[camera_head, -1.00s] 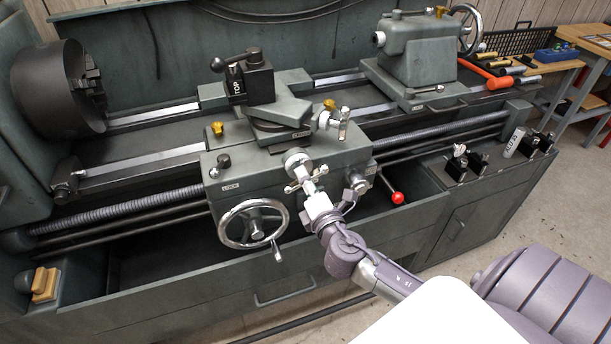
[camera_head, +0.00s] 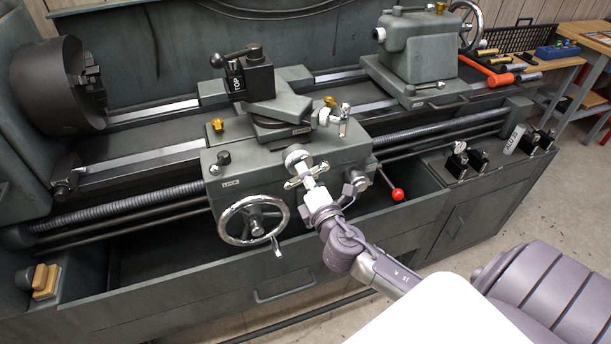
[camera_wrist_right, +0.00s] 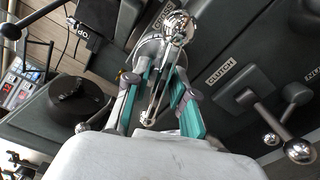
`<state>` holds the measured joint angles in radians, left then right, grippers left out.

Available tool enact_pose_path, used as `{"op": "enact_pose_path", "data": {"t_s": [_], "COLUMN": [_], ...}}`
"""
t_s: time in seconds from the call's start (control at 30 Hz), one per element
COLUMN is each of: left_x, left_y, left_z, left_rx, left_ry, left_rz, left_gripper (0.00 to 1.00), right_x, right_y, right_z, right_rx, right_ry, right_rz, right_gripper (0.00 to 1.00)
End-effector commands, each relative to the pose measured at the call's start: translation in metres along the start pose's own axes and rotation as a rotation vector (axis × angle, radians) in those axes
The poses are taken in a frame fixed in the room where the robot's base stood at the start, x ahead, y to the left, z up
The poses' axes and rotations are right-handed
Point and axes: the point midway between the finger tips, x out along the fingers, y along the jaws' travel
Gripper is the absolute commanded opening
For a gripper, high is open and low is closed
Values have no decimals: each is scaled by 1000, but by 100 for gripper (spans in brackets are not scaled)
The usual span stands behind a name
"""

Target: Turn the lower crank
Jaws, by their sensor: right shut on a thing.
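The lower crank (camera_head: 296,158) is a chrome hub with a crossbar on the front of the lathe's carriage. The upper crank (camera_head: 343,122) is a similar chrome handle, higher and to the right. My right gripper (camera_head: 308,180) reaches the lower crank from the front and is shut on it. In the right wrist view, the teal-lined fingers of my gripper (camera_wrist_right: 160,85) lie on both sides of the crank's chrome bar, and a shiny chrome ball (camera_wrist_right: 179,27) shows beyond the fingertips. The exact contact is partly hidden. My left gripper is not in view.
The large handwheel (camera_head: 253,222) sits left of the crank. A lever with a red ball (camera_head: 398,194) stands close on the right. The tool post (camera_head: 259,77) rises above. The lathe's tray edge (camera_head: 300,260) runs below, with open floor in front.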

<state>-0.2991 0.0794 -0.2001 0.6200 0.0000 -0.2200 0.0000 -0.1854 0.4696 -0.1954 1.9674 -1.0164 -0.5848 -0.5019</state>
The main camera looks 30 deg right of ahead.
Motion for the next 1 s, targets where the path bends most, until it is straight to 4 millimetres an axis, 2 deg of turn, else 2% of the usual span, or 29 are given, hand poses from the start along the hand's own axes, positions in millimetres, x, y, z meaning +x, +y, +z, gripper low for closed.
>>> {"op": "enact_pose_path", "data": {"t_s": [0.5,1.0], "left_x": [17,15], "left_y": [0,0], "left_z": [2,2], "left_rx": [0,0], "left_ry": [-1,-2], "left_rz": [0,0], "left_gripper": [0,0], "right_x": [0,0], "right_y": [-2,0], "right_z": [-1,0], "right_rx": [415,890], "right_ry": [-3,-3], "right_rz": [-3,-3], "right_gripper": [0,0]}}
